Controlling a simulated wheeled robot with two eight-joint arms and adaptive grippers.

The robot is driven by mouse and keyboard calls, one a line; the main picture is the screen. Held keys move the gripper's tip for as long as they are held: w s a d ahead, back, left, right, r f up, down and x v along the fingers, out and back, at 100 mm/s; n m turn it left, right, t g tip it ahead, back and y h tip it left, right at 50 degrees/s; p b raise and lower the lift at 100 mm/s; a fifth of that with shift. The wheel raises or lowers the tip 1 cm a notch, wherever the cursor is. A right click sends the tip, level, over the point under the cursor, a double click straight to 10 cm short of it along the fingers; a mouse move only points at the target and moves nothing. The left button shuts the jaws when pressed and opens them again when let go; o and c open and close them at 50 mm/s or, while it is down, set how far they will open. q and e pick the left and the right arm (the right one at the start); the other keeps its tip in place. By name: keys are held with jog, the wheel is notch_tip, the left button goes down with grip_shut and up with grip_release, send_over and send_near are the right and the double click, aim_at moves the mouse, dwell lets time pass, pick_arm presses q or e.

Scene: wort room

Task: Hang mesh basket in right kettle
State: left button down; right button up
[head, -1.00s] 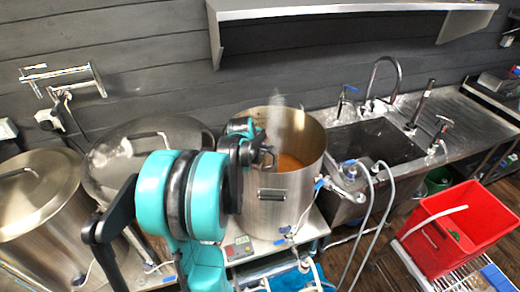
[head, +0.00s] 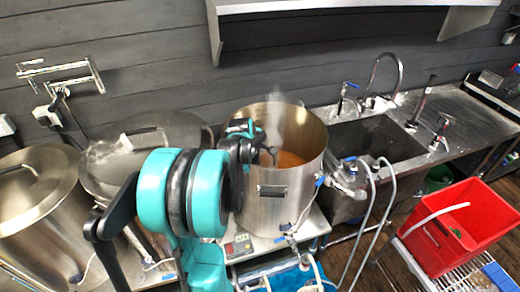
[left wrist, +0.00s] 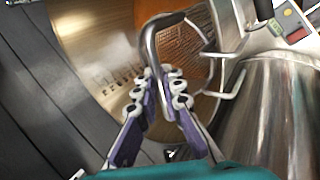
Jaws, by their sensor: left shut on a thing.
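The right kettle (head: 285,190) is a tall open steel pot with orange liquid inside and steam above it. My left gripper (head: 262,152) is over the left part of its mouth. In the left wrist view the fingers (left wrist: 163,80) are shut on a bent grey metal handle. Beside and below the handle, a mesh-patterned surface, apparently the mesh basket (left wrist: 186,52), shows inside the kettle (left wrist: 85,40) against the orange liquid. The basket is mostly hidden in the head view. I cannot tell whether it hangs on the rim. My right gripper is not in view.
Lidded steel kettles (head: 35,200) stand to the left. A sink (head: 375,145) with faucets and pale hoses (head: 385,215) is to the right. A red bin (head: 455,235) stands at the lower right. A shelf (head: 330,5) hangs above.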

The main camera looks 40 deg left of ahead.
pick_arm(q)
jog(key=shift+f, duration=0.3)
dwell(0.4)
jog(key=shift+f+b, duration=0.15)
jog(key=shift+b, duration=0.15)
jog(key=c, duration=0.8)
grip_release()
jog(key=shift+o, duration=0.2)
jog(key=shift+r+p, duration=3.75)
jog(key=shift+r, duration=1.3)
